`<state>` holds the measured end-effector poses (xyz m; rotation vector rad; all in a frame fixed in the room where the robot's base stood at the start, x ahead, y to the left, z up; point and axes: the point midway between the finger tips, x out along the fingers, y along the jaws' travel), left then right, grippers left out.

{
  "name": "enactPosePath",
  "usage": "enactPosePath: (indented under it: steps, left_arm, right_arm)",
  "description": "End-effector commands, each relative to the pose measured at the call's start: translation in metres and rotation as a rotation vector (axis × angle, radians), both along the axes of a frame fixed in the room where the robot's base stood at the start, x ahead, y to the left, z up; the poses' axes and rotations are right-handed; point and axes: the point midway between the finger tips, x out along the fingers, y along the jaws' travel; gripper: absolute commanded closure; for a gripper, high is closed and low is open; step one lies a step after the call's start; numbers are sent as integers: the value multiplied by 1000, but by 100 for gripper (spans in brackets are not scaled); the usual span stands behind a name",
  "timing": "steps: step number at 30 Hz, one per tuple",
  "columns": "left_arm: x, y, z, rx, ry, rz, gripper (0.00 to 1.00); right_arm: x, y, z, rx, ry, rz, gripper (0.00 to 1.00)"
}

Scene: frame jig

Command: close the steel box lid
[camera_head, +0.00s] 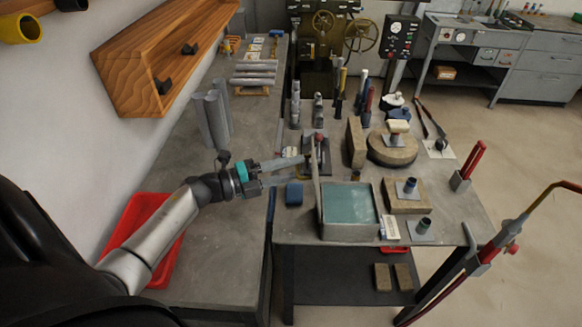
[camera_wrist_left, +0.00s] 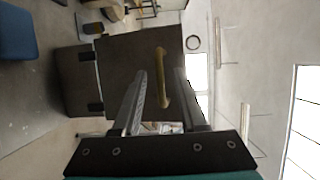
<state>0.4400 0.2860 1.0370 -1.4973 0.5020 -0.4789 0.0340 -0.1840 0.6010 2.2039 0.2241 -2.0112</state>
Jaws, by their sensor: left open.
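The steel box (camera_head: 350,232) stands near the front left of the grey workbench, with a teal inside showing. Its lid (camera_head: 316,188) stands upright at the box's left side, so the box is open. In the left wrist view, the lid is a dark panel (camera_wrist_left: 122,52) joined by two dark hinges to the box wall (camera_wrist_left: 70,82), with a brass handle (camera_wrist_left: 163,78) on it. My left gripper (camera_head: 303,168) is open at the lid's left, fingers pointing at it. In the wrist view the handle shows between the fingers (camera_wrist_left: 160,80); contact cannot be told. My right gripper is out of view.
A blue block (camera_head: 294,193) lies just left of the lid. A device with a red knob (camera_head: 319,138) stands behind it. Stone blocks (camera_head: 405,195) and a round stone (camera_head: 391,150) stand to the right. A red tray (camera_head: 130,225) lies under my left arm.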

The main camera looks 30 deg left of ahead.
Motion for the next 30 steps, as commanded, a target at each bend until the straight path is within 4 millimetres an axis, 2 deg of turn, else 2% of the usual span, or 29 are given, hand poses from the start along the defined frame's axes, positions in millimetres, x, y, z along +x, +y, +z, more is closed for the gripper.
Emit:
enactPosePath:
  steps: [2, 13, 30]
  left_arm:
    - [0, 0, 0, 0, 0, 0, 58]
    - [0, 0, 0, -1, -1, -1, 100]
    - [0, 0, 0, 0, 0, -1, 100]
  right_arm:
    - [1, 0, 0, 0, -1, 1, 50]
    - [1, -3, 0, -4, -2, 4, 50]
    - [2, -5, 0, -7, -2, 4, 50]
